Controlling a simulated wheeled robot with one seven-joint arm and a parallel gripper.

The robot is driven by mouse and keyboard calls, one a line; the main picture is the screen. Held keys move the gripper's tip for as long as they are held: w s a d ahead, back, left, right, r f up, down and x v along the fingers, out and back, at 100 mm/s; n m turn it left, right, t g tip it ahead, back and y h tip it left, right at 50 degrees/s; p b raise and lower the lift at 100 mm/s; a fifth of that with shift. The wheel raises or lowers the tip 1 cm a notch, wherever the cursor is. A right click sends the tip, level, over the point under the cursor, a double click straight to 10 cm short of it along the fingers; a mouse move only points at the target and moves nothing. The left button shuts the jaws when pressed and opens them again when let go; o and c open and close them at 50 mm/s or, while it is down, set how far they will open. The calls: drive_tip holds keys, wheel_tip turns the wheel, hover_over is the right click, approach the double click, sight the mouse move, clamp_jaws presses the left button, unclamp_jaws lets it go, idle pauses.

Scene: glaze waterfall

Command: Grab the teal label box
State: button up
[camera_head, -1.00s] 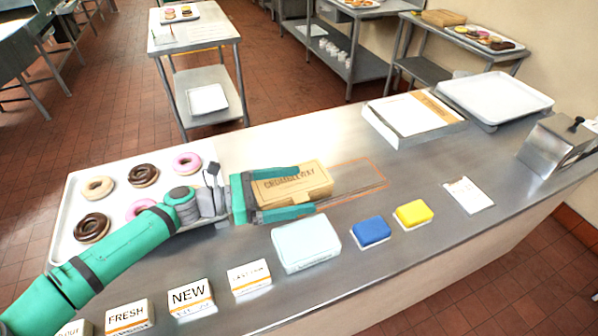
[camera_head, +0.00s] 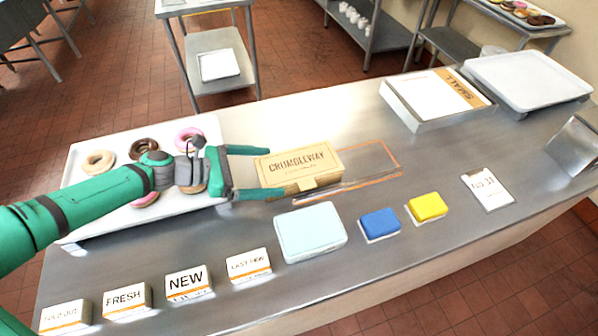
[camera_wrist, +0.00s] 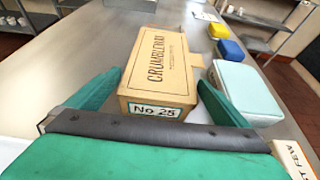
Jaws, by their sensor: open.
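The cardboard box (camera_head: 300,165) marked CRUMBLEWAY lies flat on the metal counter. In the wrist view the box (camera_wrist: 162,65) shows a No 25 label (camera_wrist: 155,111) with a teal border on its near end. My gripper (camera_head: 274,171) is open at the box's left end. Its green fingertips stand at either side of that end, and most of the box lies beyond them. In the wrist view there is a gap between the box and each finger. Nothing is held.
An orange outline (camera_head: 385,150) and a thin strip lie right of the box. A pale blue box (camera_head: 310,232), a blue box (camera_head: 379,224) and a yellow box (camera_head: 428,206) stand in front. A donut tray (camera_head: 82,215) is behind my arm. Sign blocks (camera_head: 188,283) line the front edge.

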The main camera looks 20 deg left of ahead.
sight(285, 171)
drive_tip(key=x, duration=0.6)
drive_tip(key=shift+s, duration=0.1)
drive_tip(key=c, duration=0.8)
